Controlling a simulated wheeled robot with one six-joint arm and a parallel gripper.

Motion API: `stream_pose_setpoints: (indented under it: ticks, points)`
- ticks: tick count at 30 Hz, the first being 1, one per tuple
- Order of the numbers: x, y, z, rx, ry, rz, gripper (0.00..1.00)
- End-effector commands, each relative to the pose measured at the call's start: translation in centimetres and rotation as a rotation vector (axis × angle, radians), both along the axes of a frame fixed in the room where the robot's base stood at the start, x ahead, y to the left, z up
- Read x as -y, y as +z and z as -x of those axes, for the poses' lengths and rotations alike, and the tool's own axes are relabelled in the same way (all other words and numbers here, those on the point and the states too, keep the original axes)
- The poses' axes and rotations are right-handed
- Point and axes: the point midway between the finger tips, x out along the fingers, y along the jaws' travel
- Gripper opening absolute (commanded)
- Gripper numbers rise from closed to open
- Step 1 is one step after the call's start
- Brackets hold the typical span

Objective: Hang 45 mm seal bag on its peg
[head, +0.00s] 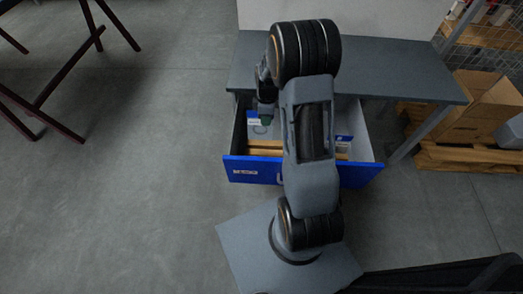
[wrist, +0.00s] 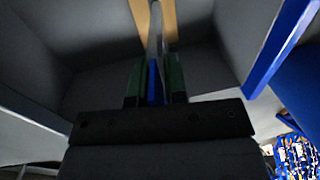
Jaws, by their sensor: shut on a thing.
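My gripper (wrist: 155,80) has green finger pads shut on a thin bag (wrist: 155,30), seen edge-on with a blue strip between the pads. In the head view my gripper (head: 266,120) points down at the left part of the open blue drawer (head: 250,172). A pale bag with a blue label (head: 255,122) shows beside the fingers; I cannot tell if it is the held one. No size text can be read. No peg can be made out in either view.
Wooden strips (head: 262,148) lie across the drawer, partly behind my arm. A grey bench top (head: 400,75) overhangs the drawer's back, with a pale panel (head: 385,15) behind it. A cardboard box (head: 480,105) on a pallet stands right. The floor at left is clear near the drawer.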

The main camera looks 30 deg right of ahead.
Motion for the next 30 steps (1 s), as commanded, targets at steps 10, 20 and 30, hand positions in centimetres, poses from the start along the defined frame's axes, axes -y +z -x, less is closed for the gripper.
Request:
stream_pose_setpoints:
  ticks: [10, 20, 30]
  points:
    - [0.0, -4.2, 0.0, -0.003, -0.002, -0.001, 0.00]
    - [0.0, -7.4, 0.0, -0.003, -0.001, -0.001, 0.00]
    - [0.0, -9.6, 0.0, 0.001, -0.001, 0.001, 0.00]
